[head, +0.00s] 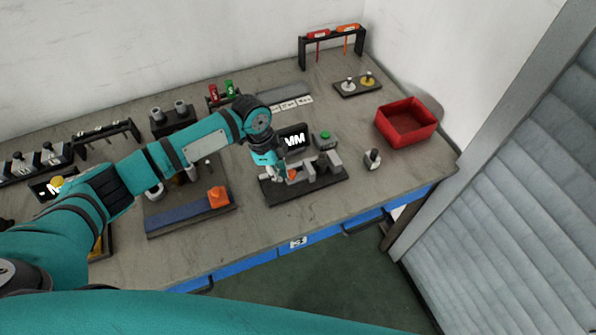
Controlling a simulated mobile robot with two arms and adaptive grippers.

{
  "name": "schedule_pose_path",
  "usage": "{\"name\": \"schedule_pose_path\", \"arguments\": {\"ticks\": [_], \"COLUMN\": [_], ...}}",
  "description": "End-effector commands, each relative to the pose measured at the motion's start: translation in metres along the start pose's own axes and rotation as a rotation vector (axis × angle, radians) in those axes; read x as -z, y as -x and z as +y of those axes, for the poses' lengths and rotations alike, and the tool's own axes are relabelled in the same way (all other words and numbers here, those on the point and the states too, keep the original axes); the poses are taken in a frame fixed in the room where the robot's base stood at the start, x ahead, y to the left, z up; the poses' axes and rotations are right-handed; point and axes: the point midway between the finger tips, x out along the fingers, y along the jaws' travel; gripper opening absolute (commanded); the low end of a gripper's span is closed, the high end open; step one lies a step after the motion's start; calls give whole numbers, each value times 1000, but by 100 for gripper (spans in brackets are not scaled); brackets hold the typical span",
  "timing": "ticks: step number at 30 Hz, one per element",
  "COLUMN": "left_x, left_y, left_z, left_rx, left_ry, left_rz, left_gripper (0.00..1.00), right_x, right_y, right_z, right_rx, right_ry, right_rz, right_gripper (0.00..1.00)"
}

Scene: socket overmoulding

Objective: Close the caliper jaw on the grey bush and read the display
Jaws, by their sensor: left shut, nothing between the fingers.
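The caliper stand is a dark base plate (318,187) near the front of the bench, with grey jaw blocks on it. Behind it a black display (294,138) shows large white letters, apparently "MM"; I cannot make out a number. A dark grey round piece (321,166), perhaps the bush, stands among the jaw blocks; I cannot tell whether a jaw touches it. My left gripper (281,175) is shut and empty at the left end of the stand, beside a small orange part (292,174). I cannot tell whether it touches that part. My right gripper is out of view.
A small block with a black knob (373,159) and a red bin (407,122) are further right. A blue mat (180,214) with an orange block (217,197) lies left. Bare bench lies in front.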

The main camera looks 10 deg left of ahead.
Motion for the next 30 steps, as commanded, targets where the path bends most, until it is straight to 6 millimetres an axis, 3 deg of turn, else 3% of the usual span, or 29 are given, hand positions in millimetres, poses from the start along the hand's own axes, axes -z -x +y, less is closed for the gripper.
{"name": "schedule_pose_path", "arguments": {"ticks": [30], "left_x": [18], "left_y": [-3], "left_z": [-11], "left_rx": [2], "left_ry": [0], "left_rz": [1], "left_gripper": [0], "right_x": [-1], "right_y": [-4], "right_z": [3], "right_rx": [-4], "right_ry": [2], "right_rz": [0], "right_gripper": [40]}}
